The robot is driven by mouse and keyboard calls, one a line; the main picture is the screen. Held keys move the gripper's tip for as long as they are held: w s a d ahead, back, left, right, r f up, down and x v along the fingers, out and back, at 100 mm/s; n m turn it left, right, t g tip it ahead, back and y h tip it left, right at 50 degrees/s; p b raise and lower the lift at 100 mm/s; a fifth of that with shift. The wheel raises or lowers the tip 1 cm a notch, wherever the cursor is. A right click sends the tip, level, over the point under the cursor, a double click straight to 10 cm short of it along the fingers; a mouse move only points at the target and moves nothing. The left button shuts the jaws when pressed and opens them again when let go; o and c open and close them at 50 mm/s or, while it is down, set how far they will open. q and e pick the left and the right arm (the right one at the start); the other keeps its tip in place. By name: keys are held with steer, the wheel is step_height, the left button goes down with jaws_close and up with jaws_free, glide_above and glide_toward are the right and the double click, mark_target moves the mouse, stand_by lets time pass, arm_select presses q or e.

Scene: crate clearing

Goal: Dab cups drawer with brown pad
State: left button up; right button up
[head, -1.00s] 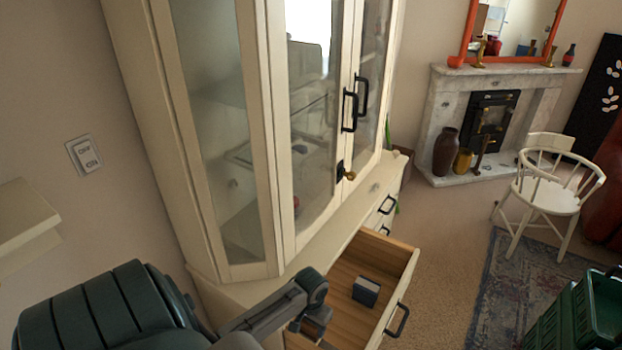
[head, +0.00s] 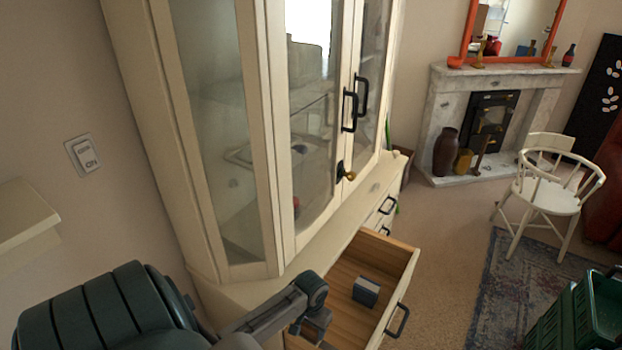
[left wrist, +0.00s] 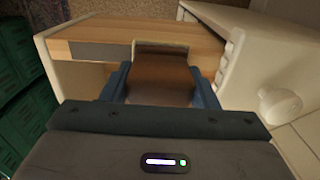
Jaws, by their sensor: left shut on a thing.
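The cups drawer (head: 406,272) of the cream cabinet is pulled open, with its wooden inside showing. My left gripper (left wrist: 163,88) is shut on a brown pad (left wrist: 160,74), which sits between its two blue-grey fingers. In the head view my left gripper (head: 316,328) is at the near end of the open drawer, low in the picture. Whether the pad touches the drawer cannot be told. My right gripper is not in view.
A small dark grey box (head: 366,290) lies in the drawer. Glass doors with black handles (head: 349,110) rise above it. Green crates (head: 590,315) stand at the lower right. A white chair (head: 545,190) stands on a rug, with open carpet between it and the cabinet.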

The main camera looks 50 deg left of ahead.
arm_select(q)
steer(key=shift+f, duration=0.15)
stand_by(0.8)
steer(key=shift+d+p, duration=0.1)
steer(key=shift+p, duration=0.2)
steer(key=shift+w+d, duration=0.1)
steer(key=shift+d, duration=0.15)
steer(key=shift+w+d+p, duration=0.2)
steer(key=shift+d+p, duration=0.35)
steer(key=shift+d, duration=0.35)
steer(key=shift+w+d, duration=0.2)
steer(key=shift+d, duration=0.55)
steer(key=shift+w+d, duration=0.25)
steer(key=shift+d, duration=0.75)
steer(key=shift+w+d, duration=0.2)
steer(key=shift+d, duration=0.75)
